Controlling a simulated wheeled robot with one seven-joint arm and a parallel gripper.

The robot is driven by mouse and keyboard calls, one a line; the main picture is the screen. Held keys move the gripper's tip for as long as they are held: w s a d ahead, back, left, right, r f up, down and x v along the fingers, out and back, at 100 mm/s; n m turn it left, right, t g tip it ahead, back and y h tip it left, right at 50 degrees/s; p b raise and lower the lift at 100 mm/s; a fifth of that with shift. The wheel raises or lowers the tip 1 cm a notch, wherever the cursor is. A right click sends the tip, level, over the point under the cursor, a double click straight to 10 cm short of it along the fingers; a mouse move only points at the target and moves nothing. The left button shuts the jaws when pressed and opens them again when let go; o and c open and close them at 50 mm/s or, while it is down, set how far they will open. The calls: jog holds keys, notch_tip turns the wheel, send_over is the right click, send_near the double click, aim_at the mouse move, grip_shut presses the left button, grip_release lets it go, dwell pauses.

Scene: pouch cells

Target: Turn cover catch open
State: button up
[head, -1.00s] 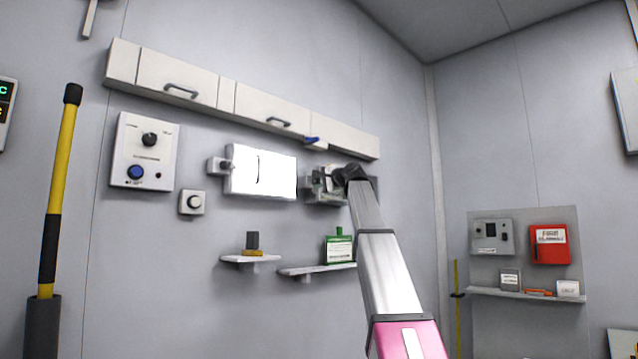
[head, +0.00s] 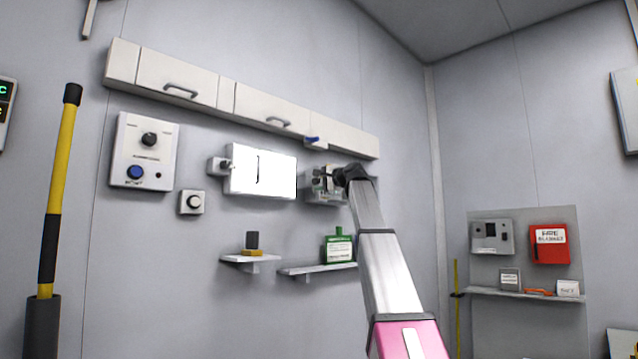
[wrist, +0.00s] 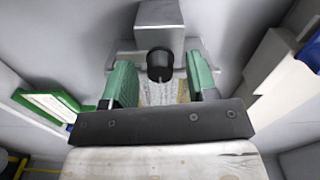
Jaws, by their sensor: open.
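My gripper (head: 328,182) reaches a grey wall-mounted unit just right of the bright white panel (head: 275,172) in the head view. In the wrist view its two green fingers (wrist: 160,78) are open. A round black knob (wrist: 160,66) on a grey block (wrist: 160,14) lies between the fingertips, with gaps on both sides. It looks like the catch, but I cannot be sure. My wrist hides part of the unit in the head view. Another dark knob (head: 225,165) sits on a small block at the panel's left edge.
White cabinets (head: 180,78) with a blue tab (head: 312,140) run above. Below are a shelf (head: 310,269) with a green container (head: 340,250) and a smaller shelf (head: 250,259) with a dark block (head: 252,240). A control box (head: 145,150) and a round button (head: 192,202) are left.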

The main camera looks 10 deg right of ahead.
jog(key=v, duration=1)
jog(key=shift+s, duration=0.15)
jog(key=shift+d, duration=0.1)
jog(key=w+a+f+n+g+h, duration=0.1)
jog(key=w+a+f+g+h, duration=0.1)
jog(key=f, duration=2)
jog(key=w+a+f+n+g+h, duration=0.1)
jog(key=w+f+g+h, duration=0.15)
jog(key=f, duration=1.85)
jog(key=s+a+f+n+g+h, duration=0.15)
jog(key=s+f, duration=0.25)
jog(key=f, duration=0.8)
jog(key=s+a+f+n+g, duration=0.15)
jog(key=s+f, duration=0.25)
jog(key=f, duration=0.9)
jog(key=s+f+n+g+h, duration=0.4)
jog(key=s+f+g, duration=0.3)
jog(key=s+f, duration=1.8)
notch_tip(320, 180, down, 3)
jog(key=shift+s+a+f+h, duration=0.1)
jog(key=shift+s+a+h, duration=0.1)
jog(key=shift+h, duration=0.1)
